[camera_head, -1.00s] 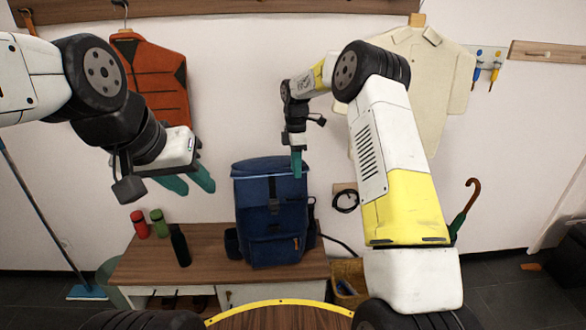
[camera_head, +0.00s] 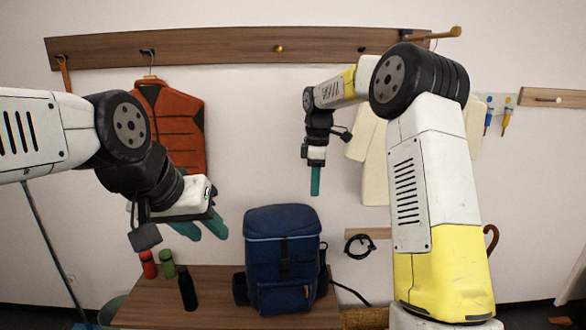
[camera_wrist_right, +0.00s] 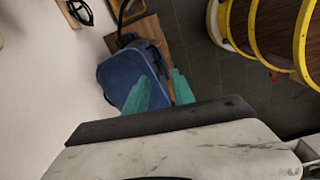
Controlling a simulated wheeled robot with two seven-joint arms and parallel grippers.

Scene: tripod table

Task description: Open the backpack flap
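The blue backpack (camera_head: 270,262) stands upright on a wooden bench. Its flap (camera_head: 283,222) lies down over the top, with a dark strap at the front. It also shows in the right wrist view (camera_wrist_right: 122,76), partly behind the fingers. My right gripper (camera_head: 315,182) is above the backpack's upper right corner in the head view, fingers pointing down. The right wrist view shows its two teal fingers (camera_wrist_right: 160,90) apart with nothing between them. My left gripper (camera_head: 203,228) is left of the backpack, its teal fingers apart and empty.
The bench (camera_head: 215,280) also holds a red can (camera_head: 148,265), a green can (camera_head: 167,264) and a dark bottle (camera_head: 187,290). An orange vest (camera_head: 170,125) and a cream shirt (camera_head: 370,150) hang behind. A black cable (camera_head: 358,246) is right of the backpack.

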